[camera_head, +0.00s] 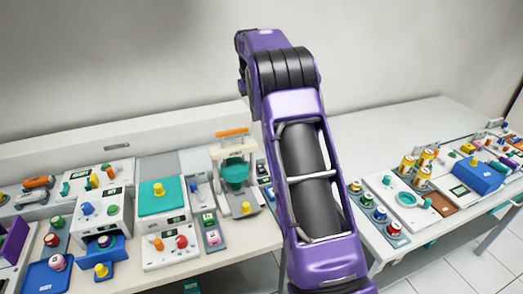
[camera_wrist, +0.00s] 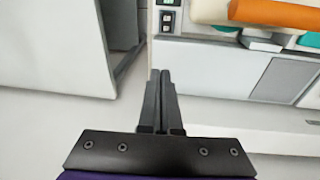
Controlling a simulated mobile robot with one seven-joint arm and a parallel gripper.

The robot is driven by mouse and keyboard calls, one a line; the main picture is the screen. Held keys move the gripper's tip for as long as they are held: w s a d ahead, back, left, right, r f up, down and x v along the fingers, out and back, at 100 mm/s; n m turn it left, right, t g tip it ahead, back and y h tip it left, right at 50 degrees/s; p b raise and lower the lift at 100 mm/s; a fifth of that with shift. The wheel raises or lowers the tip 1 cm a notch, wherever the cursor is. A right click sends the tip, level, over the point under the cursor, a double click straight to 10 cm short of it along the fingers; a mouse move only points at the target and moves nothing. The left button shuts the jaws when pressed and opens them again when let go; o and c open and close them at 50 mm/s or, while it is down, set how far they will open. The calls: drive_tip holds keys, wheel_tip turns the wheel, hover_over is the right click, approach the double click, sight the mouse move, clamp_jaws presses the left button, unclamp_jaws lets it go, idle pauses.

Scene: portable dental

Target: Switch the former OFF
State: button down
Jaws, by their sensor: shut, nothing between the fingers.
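My gripper (camera_wrist: 163,75) is shut and empty in the wrist view, its two dark fingers side by side. Ahead of the fingertips, a pale panel carries small dark switch-like parts (camera_wrist: 168,18); their position is too small to read. The former is not labelled; it may be the white device (camera_head: 245,204) with an orange top bar (camera_head: 232,132) and a teal round part (camera_head: 236,172), left of my purple arm in the head view. My gripper does not show in the head view, and my arm covers the middle of the bench there.
A teal-topped unit (camera_head: 160,199) and a white knobbed unit (camera_head: 102,207) stand left. The right table (camera_head: 385,130) has bare room at the back.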

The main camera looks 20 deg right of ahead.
sight(260, 166)
drive_tip(key=f, duration=0.1)
drive_tip(key=s+f, duration=0.1)
drive_tip(key=f+g+y, duration=0.1)
drive_tip(key=shift+s+d+f, duration=0.2)
drive_tip(key=shift+d+f, duration=0.1)
drive_tip(key=shift+d, duration=0.1)
wheel_tip(260, 166, down, 14)
idle(0.4)
drive_tip(key=shift+b, duration=0.3)
drive_tip(key=shift+f, duration=0.3)
drive_tip(key=shift+w, duration=0.1)
